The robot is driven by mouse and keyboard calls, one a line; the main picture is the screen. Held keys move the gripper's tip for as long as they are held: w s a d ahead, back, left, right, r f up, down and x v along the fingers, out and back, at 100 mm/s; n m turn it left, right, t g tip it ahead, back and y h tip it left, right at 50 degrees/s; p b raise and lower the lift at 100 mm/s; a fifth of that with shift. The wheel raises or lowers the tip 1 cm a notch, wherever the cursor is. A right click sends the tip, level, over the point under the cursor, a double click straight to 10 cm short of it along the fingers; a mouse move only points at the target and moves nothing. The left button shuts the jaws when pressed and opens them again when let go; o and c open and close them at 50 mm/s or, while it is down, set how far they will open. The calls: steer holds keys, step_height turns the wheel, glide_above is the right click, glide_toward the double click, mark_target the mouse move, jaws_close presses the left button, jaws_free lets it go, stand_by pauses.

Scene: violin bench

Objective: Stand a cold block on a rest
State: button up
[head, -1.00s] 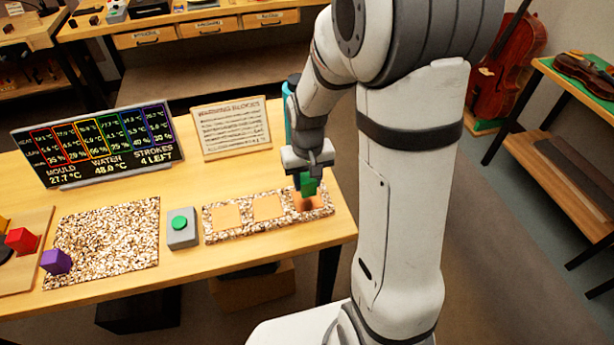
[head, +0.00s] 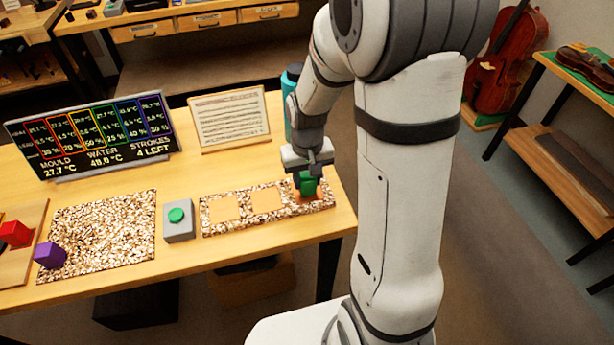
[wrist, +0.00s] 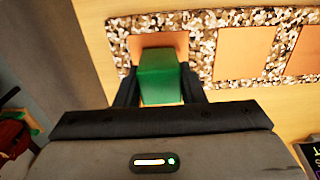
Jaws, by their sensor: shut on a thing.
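A green block (head: 308,187) is held between the fingers of my gripper (head: 307,178). It also shows in the wrist view (wrist: 159,78), with a dark finger on each side. The block is at the rightmost of three orange square rests in a speckled strip (head: 213,219). In the head view its lower end appears at or just over that rest (head: 318,195); whether it touches cannot be told. The middle rest (head: 266,200) and the left rest (head: 224,207) are empty. A purple block (head: 50,255) and a red block (head: 14,233) stand at the left.
A grey box with a green button (head: 177,215) stands left of the strip, beside a larger speckled mat (head: 105,230). A display board (head: 95,135) and a framed sheet (head: 230,120) stand behind. A teal bottle (head: 291,100) stands close behind my arm.

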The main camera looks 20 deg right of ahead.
mark_target(307, 176)
steer(key=shift+f, duration=0.2)
steer(key=o, duration=1)
steer(key=shift+o, duration=0.2)
steer(key=shift+r, duration=0.15)
step_height(307, 176, up, 7)
steer(key=shift+r, duration=0.3)
steer(key=shift+s+r, duration=0.15)
steer(key=shift+r, duration=0.05)
steer(key=s+r+t, duration=0.3)
steer(key=s+r, duration=0.4)
steer(key=s, duration=0.6)
steer(key=shift+s+d+r, duration=0.2)
steer(key=shift+s+d, duration=0.15)
steer(key=shift+d, duration=0.1)
